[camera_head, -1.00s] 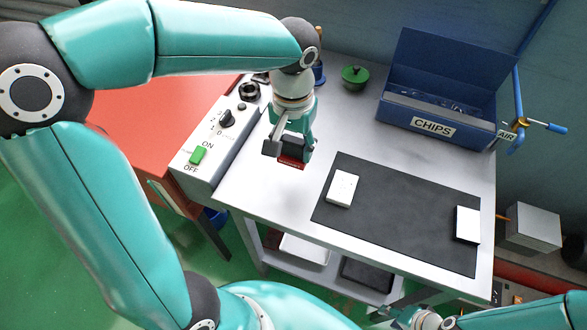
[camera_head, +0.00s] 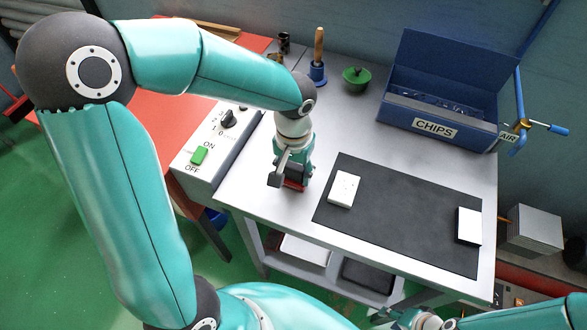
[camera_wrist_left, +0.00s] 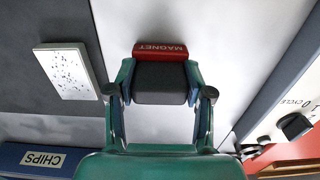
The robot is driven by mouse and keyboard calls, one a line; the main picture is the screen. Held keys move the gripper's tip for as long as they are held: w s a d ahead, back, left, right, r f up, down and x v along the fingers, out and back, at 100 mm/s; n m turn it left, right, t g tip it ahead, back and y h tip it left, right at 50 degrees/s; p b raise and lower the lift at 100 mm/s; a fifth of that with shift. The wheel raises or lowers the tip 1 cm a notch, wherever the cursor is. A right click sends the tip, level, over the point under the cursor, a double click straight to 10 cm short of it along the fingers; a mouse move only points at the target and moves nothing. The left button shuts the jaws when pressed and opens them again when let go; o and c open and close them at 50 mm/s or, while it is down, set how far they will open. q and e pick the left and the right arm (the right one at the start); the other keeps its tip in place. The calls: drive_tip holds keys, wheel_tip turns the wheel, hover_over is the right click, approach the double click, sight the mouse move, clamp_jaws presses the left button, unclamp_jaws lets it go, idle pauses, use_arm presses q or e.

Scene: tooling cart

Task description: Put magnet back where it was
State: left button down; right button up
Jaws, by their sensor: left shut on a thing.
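The red magnet (camera_head: 295,184) is held low over the bare light cart top, left of the dark mat. In the left wrist view its red bar labelled MAGNET (camera_wrist_left: 161,50) shows at the far end of a dark block between the fingers. My left gripper (camera_head: 290,178) is shut on it; it also shows in the left wrist view (camera_wrist_left: 160,92). I cannot tell whether the magnet touches the top. My right gripper (camera_head: 398,317) is partly in view at the bottom edge, away from the magnet; its fingers are too unclear to read.
A white block with dark specks (camera_head: 343,189) and another white block (camera_head: 469,226) lie on the dark mat (camera_head: 400,222). The switch panel (camera_head: 205,160) borders the left.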

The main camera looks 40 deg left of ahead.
sight(294, 167)
use_arm(q)
drive_tip(key=shift+c, duration=2.3)
unclamp_jaws()
drive_tip(key=shift+r, duration=0.1)
wheel_tip(294, 167, up, 12)
drive_tip(key=shift+p, duration=0.35)
